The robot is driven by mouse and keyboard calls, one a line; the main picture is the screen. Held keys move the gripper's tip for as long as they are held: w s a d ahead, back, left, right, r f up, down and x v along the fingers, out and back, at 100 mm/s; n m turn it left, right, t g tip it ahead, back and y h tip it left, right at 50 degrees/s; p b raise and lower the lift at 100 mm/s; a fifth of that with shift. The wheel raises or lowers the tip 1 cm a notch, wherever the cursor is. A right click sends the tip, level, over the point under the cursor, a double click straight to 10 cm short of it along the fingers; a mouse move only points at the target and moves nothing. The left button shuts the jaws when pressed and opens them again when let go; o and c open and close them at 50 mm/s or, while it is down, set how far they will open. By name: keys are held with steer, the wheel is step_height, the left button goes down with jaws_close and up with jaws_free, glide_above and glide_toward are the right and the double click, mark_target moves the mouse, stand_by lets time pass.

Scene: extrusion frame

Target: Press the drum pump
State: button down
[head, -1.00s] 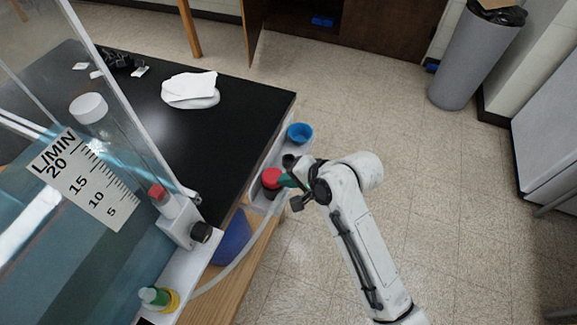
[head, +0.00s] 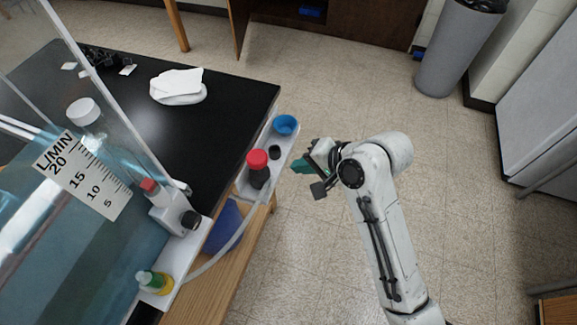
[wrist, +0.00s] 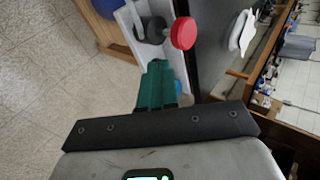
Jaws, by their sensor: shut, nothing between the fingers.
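The drum pump appears to be the black fitting with a red round cap (head: 257,160) on a narrow white shelf at the table's right edge. A clear hose runs from near it down to the left. In the wrist view the red cap (wrist: 183,33) is just beyond and to the right of my green fingertips. My gripper (head: 301,165) is shut and empty, to the right of the red cap and apart from it in the head view. It also shows in the wrist view (wrist: 156,72), with its fingers together.
A blue cup (head: 285,124) sits at the far end of the white shelf (head: 290,142). A black table (head: 225,95) holds a white cloth (head: 178,83). A large clear flow meter (head: 85,175) fills the left. Open floor lies right of the shelf; a grey bin (head: 457,50) stands farther back.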

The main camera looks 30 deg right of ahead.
steer(key=shift+v, duration=1.35)
steer(key=shift+w, duration=0.1)
stand_by(2.7)
